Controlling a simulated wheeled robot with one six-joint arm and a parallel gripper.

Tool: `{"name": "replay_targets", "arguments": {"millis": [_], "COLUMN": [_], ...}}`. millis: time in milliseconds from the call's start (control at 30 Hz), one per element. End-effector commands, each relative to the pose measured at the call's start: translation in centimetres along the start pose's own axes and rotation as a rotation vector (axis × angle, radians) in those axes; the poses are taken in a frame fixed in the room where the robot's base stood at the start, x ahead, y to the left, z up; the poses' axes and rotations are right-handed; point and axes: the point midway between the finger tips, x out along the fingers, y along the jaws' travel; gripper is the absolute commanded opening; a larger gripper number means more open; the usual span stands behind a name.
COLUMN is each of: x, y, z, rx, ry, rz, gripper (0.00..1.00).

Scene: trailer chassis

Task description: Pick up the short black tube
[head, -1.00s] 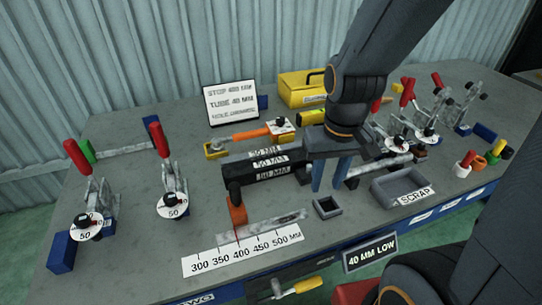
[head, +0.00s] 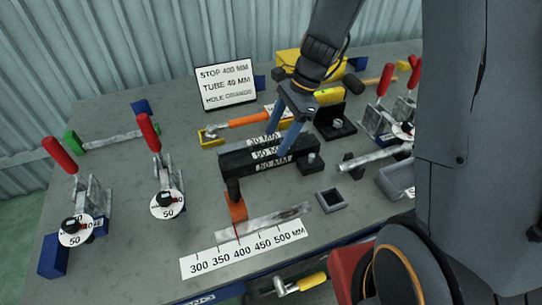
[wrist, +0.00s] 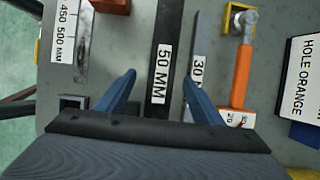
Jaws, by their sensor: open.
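A stack of labelled bars stands mid-bench in the head view. Its front black bar (head: 240,172) is the darkest. In the wrist view a black bar labelled 50 MM (wrist: 163,85) lies between my two blue fingers, and a grey bar labelled 30 (wrist: 199,40) lies close to the right finger. I cannot tell for certain which piece is the short black tube. My gripper (head: 279,146) is open above the right part of the bars, fingers pointing down; it also shows in the wrist view (wrist: 160,85). Contact with the bars cannot be told.
A black bracket (head: 336,122) stands to the right. A small square tray (head: 330,200) and a ruler strip (head: 245,248) are in front. Red-handled clamps (head: 160,165) stand at left.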

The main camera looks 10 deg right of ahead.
Motion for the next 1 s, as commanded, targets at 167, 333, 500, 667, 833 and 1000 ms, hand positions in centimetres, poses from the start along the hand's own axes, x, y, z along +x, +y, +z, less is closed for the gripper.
{"name": "replay_targets", "arguments": {"millis": [167,333,500,667,833,1000], "x": [1.6,3.3,5.5,6.4,6.5,6.5], "y": [0.1,-0.1,-0.3,-0.3,-0.4,-0.3], "z": [-0.1,-0.3,-0.4,-0.5,-0.5,-0.5], "rx": [-0.001,-0.002,-0.003,-0.004,-0.004,-0.005], "ry": [0.001,0.002,0.002,0.003,0.004,0.004], "rz": [0.002,0.004,0.003,0.001,0.0,0.0], "gripper": [0.61,0.61,0.61,0.61,0.61,0.42]}}
